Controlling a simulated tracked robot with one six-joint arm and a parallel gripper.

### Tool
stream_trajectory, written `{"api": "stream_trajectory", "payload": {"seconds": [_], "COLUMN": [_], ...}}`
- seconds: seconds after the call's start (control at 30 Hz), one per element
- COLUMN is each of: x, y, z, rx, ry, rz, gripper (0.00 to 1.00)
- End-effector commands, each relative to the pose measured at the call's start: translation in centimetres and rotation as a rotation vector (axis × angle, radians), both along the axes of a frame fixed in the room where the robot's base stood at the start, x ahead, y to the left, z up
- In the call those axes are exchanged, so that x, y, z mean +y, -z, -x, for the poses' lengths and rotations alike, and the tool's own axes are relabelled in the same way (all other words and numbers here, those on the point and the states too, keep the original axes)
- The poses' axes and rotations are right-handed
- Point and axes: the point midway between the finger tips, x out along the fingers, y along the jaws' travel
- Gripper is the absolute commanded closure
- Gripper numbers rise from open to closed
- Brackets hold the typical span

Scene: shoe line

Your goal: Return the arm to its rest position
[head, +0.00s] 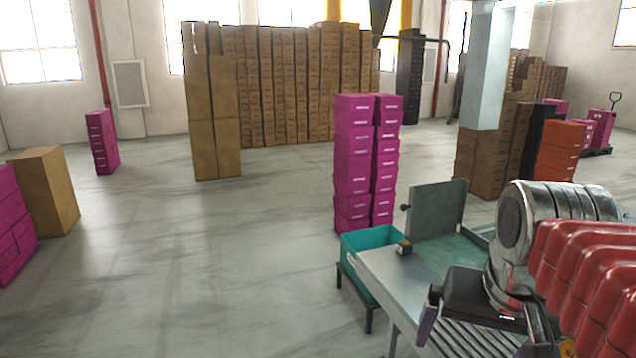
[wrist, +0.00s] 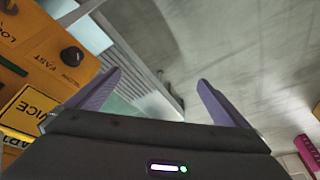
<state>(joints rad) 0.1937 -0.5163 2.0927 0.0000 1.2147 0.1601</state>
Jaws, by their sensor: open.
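My gripper (wrist: 158,78) is open and empty. Its two purple fingers stand wide apart in the wrist view, with a metal edge and grey floor beyond them. In the head view my gripper (head: 430,318) is at the lower right, its dark body above a metal roller surface (head: 455,345). Only one purple finger shows clearly there. My arm, with its red ribbed cover, is folded close in at the right edge and hides part of the bench behind it.
A metal bench (head: 385,268) with an upright grey plate (head: 437,208) stands beside a teal bin (head: 365,240). A small dark box (head: 404,247) sits at its edge. Magenta box stacks (head: 352,165) stand behind. An orange panel (wrist: 50,60) is close left.

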Motion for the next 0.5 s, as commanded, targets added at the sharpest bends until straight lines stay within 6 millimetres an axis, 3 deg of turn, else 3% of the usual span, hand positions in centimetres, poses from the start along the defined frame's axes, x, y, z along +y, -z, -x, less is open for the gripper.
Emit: {"api": "stream_trajectory", "payload": {"seconds": [0.3,0.5], "x": [5.0,6.2], "y": [7.7,10.1], "z": [3.2,4.1], "rx": [-0.099,-0.134], "ry": [-0.26,-0.336], "rz": [0.06,0.078], "gripper": [0.0,0.0]}}
